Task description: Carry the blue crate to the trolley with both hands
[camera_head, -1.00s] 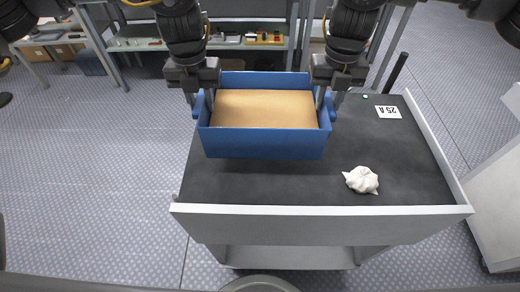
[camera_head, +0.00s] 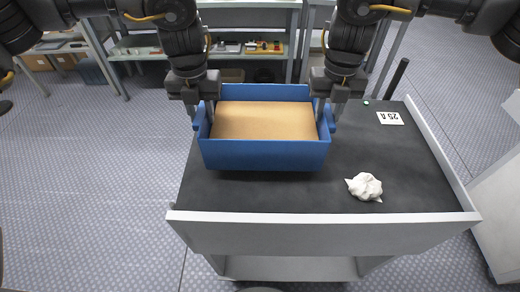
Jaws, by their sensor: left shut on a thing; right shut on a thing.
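The blue crate (camera_head: 262,156) is over the left and middle part of the trolley's dark top (camera_head: 290,195), held level between my two grippers. Its tan inner bottom (camera_head: 264,121) shows and it looks empty. My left gripper (camera_head: 202,110) is shut on the crate's left side. My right gripper (camera_head: 328,108) is shut on its right side. I cannot tell whether the crate's underside touches the trolley top.
A crumpled white cloth-like thing (camera_head: 365,187) lies on the trolley to the right of the crate. A white label (camera_head: 390,118) is at the trolley's far right. A pale raised edge (camera_head: 320,232) runs along the near side. Shelving (camera_head: 205,48) stands behind.

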